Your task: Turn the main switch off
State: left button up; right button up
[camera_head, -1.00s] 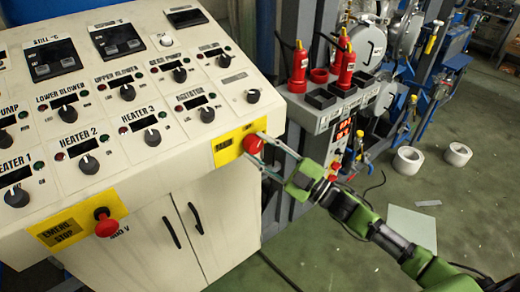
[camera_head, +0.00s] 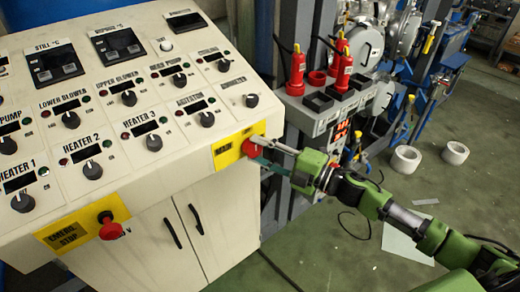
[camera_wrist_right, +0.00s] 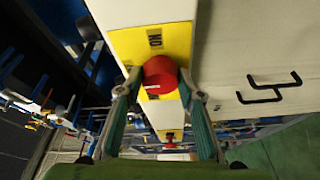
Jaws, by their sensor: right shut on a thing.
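The main switch is a red knob (camera_head: 251,148) on a yellow plate (camera_head: 227,153) at the right end of the console's front edge. My right gripper (camera_head: 262,151) reaches it from the right, with its fingers around the knob. In the right wrist view the red knob (camera_wrist_right: 158,74) sits between the two fingertips (camera_wrist_right: 160,91), and the plate (camera_wrist_right: 178,40) shows an ON mark. The fingers are shut on the knob. Which way the knob points is hard to tell. My left gripper is out of view.
The red emergency stop button (camera_head: 110,229) sits on a yellow plate at the left of the same edge. Several black knobs cover the console panel (camera_head: 117,177). A stand with red devices (camera_head: 297,72) rises behind my right gripper. Green floor (camera_head: 420,170) lies to the right.

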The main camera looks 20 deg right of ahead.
dwell(0.4)
jog(key=o, duration=1.1)
jog(key=v, duration=1.2)
